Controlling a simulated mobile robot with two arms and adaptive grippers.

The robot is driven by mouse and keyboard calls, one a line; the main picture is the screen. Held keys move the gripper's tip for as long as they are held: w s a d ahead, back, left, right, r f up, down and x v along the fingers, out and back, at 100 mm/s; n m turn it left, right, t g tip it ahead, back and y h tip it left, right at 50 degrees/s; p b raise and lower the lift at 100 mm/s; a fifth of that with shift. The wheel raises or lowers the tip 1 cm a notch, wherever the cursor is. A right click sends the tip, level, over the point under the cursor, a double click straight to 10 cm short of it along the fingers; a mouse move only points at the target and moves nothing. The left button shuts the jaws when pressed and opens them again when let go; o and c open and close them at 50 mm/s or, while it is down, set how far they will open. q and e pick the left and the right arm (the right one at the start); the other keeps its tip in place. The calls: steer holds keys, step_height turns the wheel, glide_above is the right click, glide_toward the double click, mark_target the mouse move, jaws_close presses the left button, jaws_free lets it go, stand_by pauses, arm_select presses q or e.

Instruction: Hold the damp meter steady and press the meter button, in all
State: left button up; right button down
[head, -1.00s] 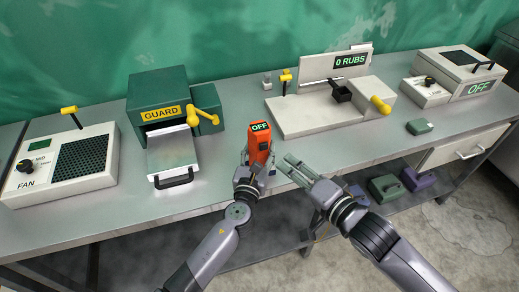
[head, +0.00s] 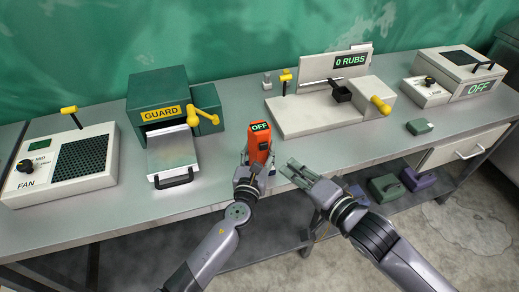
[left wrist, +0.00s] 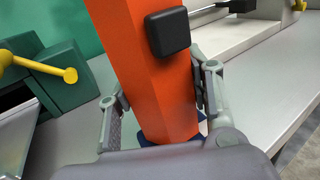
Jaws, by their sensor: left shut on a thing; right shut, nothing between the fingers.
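The orange damp meter (head: 260,143) stands upright near the front edge of the bench, its small display reading OFF. My left gripper (head: 255,172) is shut on its lower part. In the left wrist view the orange body (left wrist: 145,70) rises between the two fingers (left wrist: 160,108), and a black square button (left wrist: 168,32) shows on its side above them. My right gripper (head: 286,168) is shut and empty just right of the meter, its fingertips pointing towards it. I cannot tell in the head view whether the fingertips touch the meter.
The grey bench (head: 225,150) also carries a fan unit (head: 65,165), a green guard box (head: 160,90), a rub tester (head: 320,110) reading 0 RUBS and a white unit (head: 460,75) reading OFF. A small green block (head: 419,127) lies at the right.

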stand_by(0.8)
steer(key=s+a+g, duration=0.1)
steer(key=g, duration=0.1)
steer(key=s+a+f+g+h, duration=0.2)
steer(key=g, duration=0.1)
steer(key=shift+s+g, duration=0.2)
steer(key=shift+g, duration=0.1)
stand_by(0.3)
glide_toward(266, 157)
steer(key=shift+s+a+f, duration=0.1)
steer(key=shift+a, duration=1.15)
steer(key=shift+a+f, duration=0.15)
steer(key=shift+a, duration=1.1)
steer(key=shift+w+a, duration=0.15)
steer(key=shift+w, duration=0.25)
